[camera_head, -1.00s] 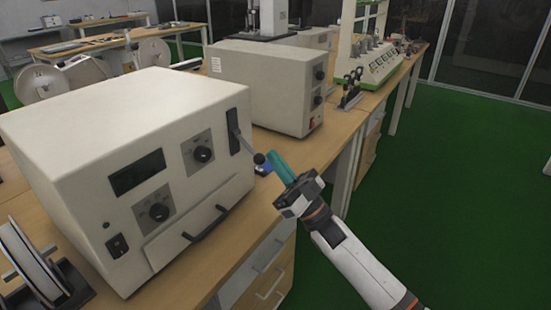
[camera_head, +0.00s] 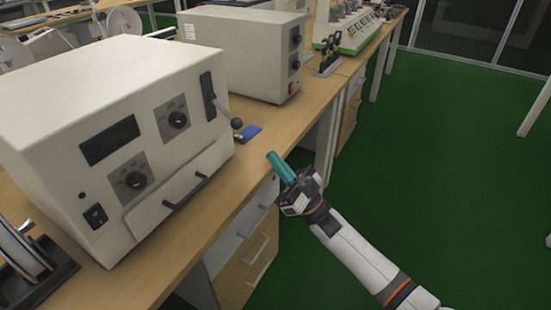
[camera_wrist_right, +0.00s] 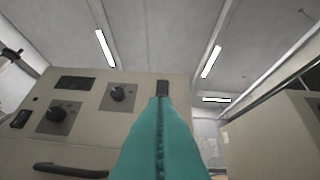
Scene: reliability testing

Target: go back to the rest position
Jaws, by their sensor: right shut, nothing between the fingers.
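My right gripper (camera_head: 272,157) has teal fingers that are shut with nothing between them. In the head view it is in the air by the front edge of the wooden bench, to the right of a large white box-shaped instrument (camera_head: 60,105). The shut teal fingers (camera_wrist_right: 160,140) also fill the lower middle of the right wrist view, with the instrument's front panel behind them. My left gripper is in neither view.
The instrument has dials, a drawer handle (camera_head: 186,192) and a lever with a dark ball (camera_head: 237,123). A small blue object (camera_head: 249,132) lies on the bench (camera_head: 215,215). A second white box (camera_head: 245,55) stands farther back. Green floor (camera_head: 420,170) is open at right.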

